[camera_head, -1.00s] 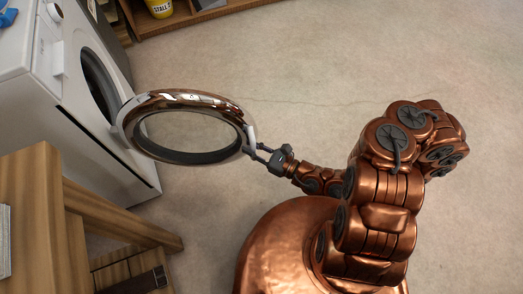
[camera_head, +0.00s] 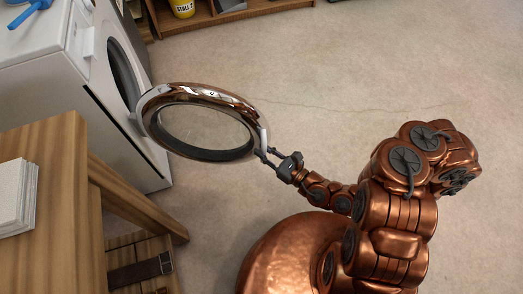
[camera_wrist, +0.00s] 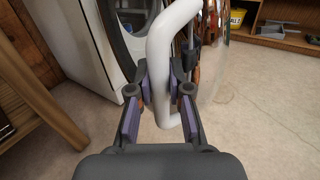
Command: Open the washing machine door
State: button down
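The white washing machine (camera_head: 115,110) stands at the left, with its dark round opening (camera_head: 122,75) showing. Its round door (camera_head: 200,95), with a shiny copper-coloured rim and clear glass, is swung well out from the front, attached at its left side. The white door handle (camera_head: 263,137) is at the door's outer right edge. My gripper (camera_head: 265,156) is at that handle. In the wrist view, the white curved handle (camera_wrist: 160,60) passes between the purple-padded fingers, which appear closed around it. Part of the handle's contact with the pads is hidden.
A wooden table (camera_head: 60,190) with a stack of papers (camera_head: 17,198) stands at the lower left, near the machine. The concrete floor (camera_head: 360,80) right of the door is clear.

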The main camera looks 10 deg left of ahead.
jog(key=c, duration=1.1)
grip_release()
jog(key=shift+s, duration=0.1)
jog(key=shift+d, duration=0.15)
jog(key=shift+v, duration=5.85)
jog(key=shift+f, duration=0.1)
